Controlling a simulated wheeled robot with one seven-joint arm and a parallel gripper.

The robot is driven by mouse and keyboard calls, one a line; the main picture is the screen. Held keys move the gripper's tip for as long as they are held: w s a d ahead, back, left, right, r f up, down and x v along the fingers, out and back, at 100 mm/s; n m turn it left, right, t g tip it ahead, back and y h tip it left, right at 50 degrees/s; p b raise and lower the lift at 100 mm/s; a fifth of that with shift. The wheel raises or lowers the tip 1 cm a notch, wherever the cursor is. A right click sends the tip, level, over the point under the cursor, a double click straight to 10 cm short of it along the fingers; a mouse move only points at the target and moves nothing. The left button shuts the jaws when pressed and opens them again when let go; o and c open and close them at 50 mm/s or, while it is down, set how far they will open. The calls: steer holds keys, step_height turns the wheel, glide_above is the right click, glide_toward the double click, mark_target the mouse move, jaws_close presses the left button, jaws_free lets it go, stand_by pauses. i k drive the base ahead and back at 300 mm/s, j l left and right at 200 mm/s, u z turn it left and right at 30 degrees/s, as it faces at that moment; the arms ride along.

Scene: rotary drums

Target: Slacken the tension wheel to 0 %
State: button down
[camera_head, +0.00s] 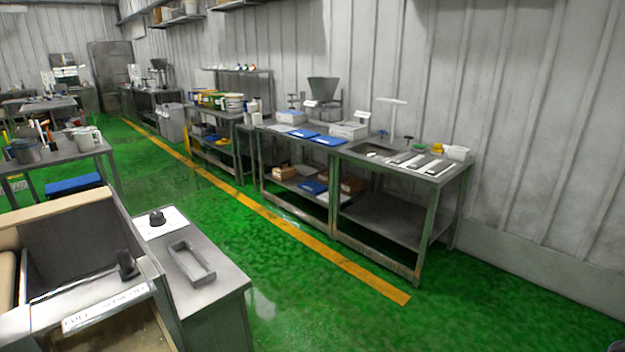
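A dark round knob (157,217) stands on a white plate (172,226) on top of a grey metal cabinet (222,285) at the lower left. A second dark knob or handle (126,265) sits on the side of an open metal box (80,240) left of the cabinet. I cannot tell which of them, if either, is the tension wheel. No percent reading is legible. My gripper is not in view.
A shallow grey tray (192,263) lies on the cabinet top. A label strip (104,309) runs along the box's front. Steel workbenches (400,214) with tools line the right wall. Green floor (330,310) is clear between cabinet and benches, crossed by a yellow line (300,236).

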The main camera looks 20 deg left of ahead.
mark_target(158, 217)
steer(key=i+u, duration=0.25)
steer(key=u, duration=0.25)
steer(key=i+l+u, duration=0.2)
steer(key=u, duration=0.3)
steer(key=i+l+u, duration=0.2)
steer(key=u, duration=0.25)
steer(key=i+l+u, duration=0.1)
steer(key=l+u, duration=0.2)
steer(key=u, duration=0.2)
steer(key=i+l+u, duration=0.2)
steer(key=l+u, duration=0.25)
steer(key=l, duration=0.45)
steer(key=l+u, duration=0.45)
steer(key=l, duration=0.5)
steer(key=i+l+u, duration=0.45)
steer(key=l, duration=0.15)
steer(key=i+l+u, duration=0.1)
steer(key=l+u, duration=0.15)
steer(key=i+l+u, duration=0.25)
steer(key=i+l, duration=0.2)
steer(key=i, duration=0.1)
